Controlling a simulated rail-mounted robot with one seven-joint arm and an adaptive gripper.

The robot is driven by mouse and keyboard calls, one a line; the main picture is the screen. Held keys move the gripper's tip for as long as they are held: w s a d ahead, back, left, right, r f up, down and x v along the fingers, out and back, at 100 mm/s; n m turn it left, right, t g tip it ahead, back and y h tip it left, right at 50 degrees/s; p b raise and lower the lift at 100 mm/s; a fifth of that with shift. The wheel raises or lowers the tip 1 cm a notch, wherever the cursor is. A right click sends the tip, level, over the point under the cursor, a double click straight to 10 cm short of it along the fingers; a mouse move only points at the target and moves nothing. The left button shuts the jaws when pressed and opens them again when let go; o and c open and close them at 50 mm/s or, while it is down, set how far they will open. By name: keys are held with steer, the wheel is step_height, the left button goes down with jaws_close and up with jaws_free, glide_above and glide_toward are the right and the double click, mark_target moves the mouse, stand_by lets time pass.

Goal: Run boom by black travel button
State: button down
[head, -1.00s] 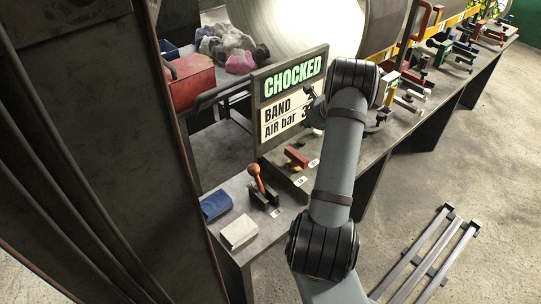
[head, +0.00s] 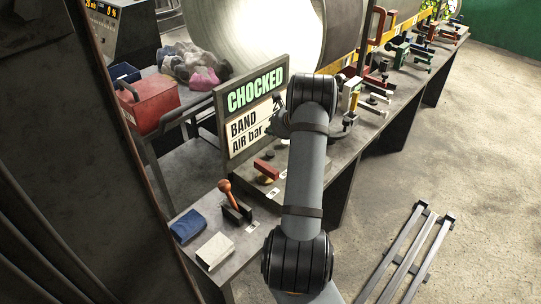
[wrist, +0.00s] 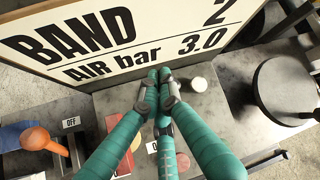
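My gripper (wrist: 159,76) shows in the wrist view with its teal fingers drawn together at the tips, and nothing shows between them. It is over the bench top, just in front of the lower edge of the BAND / AIR bar sign (wrist: 120,62). In the head view my gripper (head: 277,126) is a small dark shape by the right side of the CHOCKED sign (head: 257,97), partly behind my arm. I cannot pick out a black travel button or the boom with certainty in either view. A white round knob (wrist: 200,84) stands just right of the fingertips.
A large dark disc (wrist: 287,86) stands at right in the wrist view. A metal rack (head: 408,255) lies on the floor.

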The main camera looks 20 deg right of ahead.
steer(key=b, duration=0.4)
glide_above(271, 154)
step_height(271, 154, down, 6)
steer(key=shift+r, duration=0.2)
steer(key=shift+f+b, duration=0.7)
steer(key=shift+f, duration=0.15)
stand_by(0.4)
steer(key=shift+f+b, duration=0.25)
steer(key=shift+b, duration=0.35)
